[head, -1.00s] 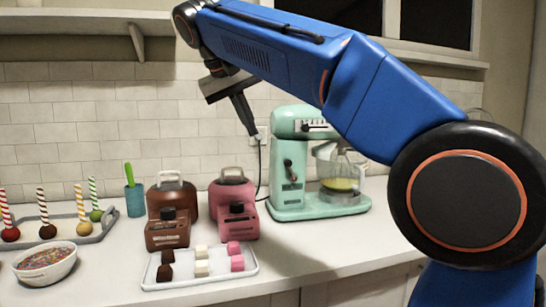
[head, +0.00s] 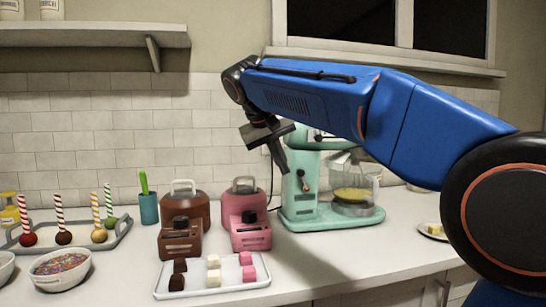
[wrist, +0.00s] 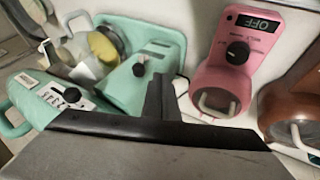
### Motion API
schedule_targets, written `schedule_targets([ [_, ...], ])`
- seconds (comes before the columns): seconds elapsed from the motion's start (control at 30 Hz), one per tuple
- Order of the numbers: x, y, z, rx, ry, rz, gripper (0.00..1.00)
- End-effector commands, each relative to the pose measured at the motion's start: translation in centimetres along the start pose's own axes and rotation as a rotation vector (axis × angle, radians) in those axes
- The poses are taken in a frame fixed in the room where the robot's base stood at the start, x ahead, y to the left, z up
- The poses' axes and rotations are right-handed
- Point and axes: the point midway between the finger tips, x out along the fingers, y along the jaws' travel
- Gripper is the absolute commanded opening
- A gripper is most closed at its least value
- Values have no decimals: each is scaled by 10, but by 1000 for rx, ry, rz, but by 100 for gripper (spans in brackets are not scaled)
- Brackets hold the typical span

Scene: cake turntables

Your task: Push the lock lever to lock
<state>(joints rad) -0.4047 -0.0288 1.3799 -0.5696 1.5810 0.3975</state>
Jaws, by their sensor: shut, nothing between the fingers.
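The mint-green stand mixer (head: 330,212) stands on the counter, with its bowl at the right side. A dark-knobbed lever (head: 304,182) sits on the side of its column. In the wrist view the mixer (wrist: 118,88) lies at the left, with one black knob (wrist: 138,69) on the column side and another on the head (wrist: 72,97). My gripper (head: 284,172) points down just left of the column lever in the head view; its fingers are closed and empty. In the wrist view my gripper (wrist: 160,82) is to the right of the column knob. I see no clear contact.
A pink melting machine (head: 245,205) and a brown one (head: 183,212) stand left of the mixer. A white tray (head: 215,288) of colored cubes lies in front. Cake pops on a grey tray and a sprinkle bowl (head: 60,270) are at the left. Counter is clear before the mixer.

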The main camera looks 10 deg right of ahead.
Motion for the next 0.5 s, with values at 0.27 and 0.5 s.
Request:
schedule_targets([
  [0.27,12,18,2,0,0,0,0],
  [0.5,13,19,2,0,0,-1,0],
])
